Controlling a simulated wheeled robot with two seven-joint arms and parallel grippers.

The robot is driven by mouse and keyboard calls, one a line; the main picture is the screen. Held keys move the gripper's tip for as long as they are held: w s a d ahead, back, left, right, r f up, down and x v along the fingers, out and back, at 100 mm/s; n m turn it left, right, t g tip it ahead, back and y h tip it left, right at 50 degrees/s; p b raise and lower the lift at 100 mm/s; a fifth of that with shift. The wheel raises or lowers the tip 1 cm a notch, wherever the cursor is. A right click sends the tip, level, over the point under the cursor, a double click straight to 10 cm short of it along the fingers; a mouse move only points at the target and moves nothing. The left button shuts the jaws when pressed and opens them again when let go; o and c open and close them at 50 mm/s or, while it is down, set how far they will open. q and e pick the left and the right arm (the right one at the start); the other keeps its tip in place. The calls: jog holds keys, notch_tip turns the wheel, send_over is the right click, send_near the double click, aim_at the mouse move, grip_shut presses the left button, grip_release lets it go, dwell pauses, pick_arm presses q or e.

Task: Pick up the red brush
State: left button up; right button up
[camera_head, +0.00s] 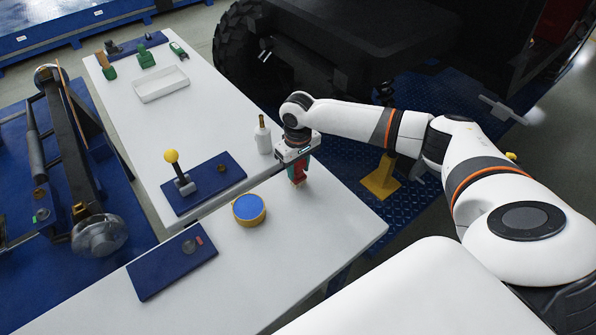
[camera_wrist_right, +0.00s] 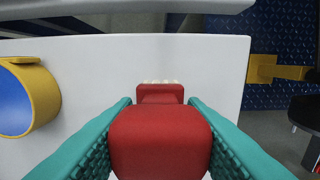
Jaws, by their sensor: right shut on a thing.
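The red brush (camera_wrist_right: 160,138) is between the two teal fingers of my right gripper (camera_wrist_right: 160,145) in the right wrist view. The fingers are shut on its red body, and pale bristles show at its far end. In the head view the right gripper (camera_head: 298,172) points down over the white table near its right edge, with a small red part of the brush (camera_head: 297,174) showing. I cannot tell whether the brush touches the table. My left gripper is not in view.
A yellow round container with a blue top (camera_head: 249,209) stands left of the gripper on the white table (camera_head: 330,225). A white bottle (camera_head: 263,138) stands behind. Blue panels (camera_head: 172,263) lie left, one with a yellow-knobbed lever (camera_head: 172,157). The table's front right is clear.

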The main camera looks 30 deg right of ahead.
notch_tip(320, 180, up, 10)
jog(key=shift+b, duration=0.5)
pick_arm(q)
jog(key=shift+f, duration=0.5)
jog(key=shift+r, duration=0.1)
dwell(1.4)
